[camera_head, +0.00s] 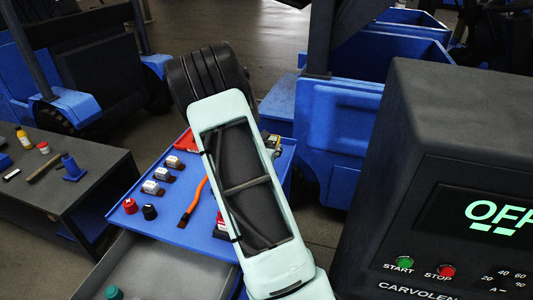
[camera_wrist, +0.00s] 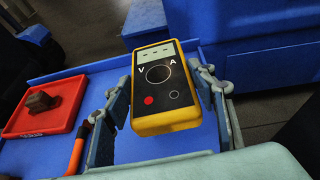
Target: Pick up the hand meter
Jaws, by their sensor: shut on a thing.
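The hand meter (camera_wrist: 162,122) is a yellow block with a black face, a pale display strip, the letters V and A, a dial and a red button. In the wrist view it is between the two fingers of my gripper (camera_wrist: 167,88), which are shut on its left and right sides. Its face is toward the wrist camera. I cannot tell whether its underside is clear of the blue surface. In the head view my pale green arm hides most of the gripper and meter.
A blue table (camera_head: 205,240) bears small blocks, red and black knobs (camera_head: 130,206) and an orange-handled tool (camera_head: 193,202). A red tray (camera_wrist: 45,105) holds a brown block. A dark control box (camera_head: 400,190) reading OFF stands close at right. A dark bench (camera_head: 60,190) is at left.

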